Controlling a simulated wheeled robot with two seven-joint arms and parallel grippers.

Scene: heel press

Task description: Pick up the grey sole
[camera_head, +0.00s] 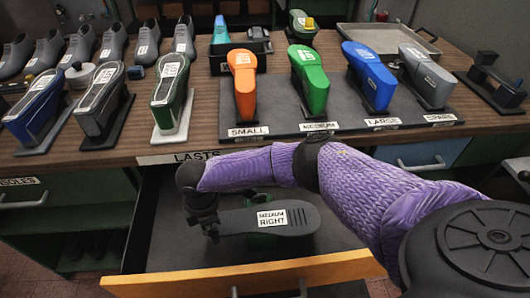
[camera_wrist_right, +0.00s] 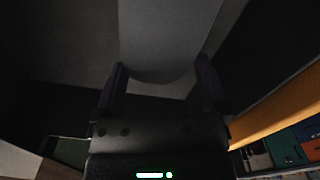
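My right gripper (camera_head: 211,230) is at the sole's left end, pointing down. In the right wrist view the sole's rounded end (camera_wrist_right: 160,45) shows between the two fingertips of the right gripper (camera_wrist_right: 162,70). The fingers stand apart, one on each side of it; whether they touch it is too dark to tell. My left gripper is not in view.
The wooden drawer front (camera_head: 250,277) lies in front of the sole. The bench edge with the "LASTS" label (camera_head: 185,157) is behind it. Several coloured lasts stand on a dark mat (camera_head: 340,125), with shoes further left. My right arm crosses above the drawer.

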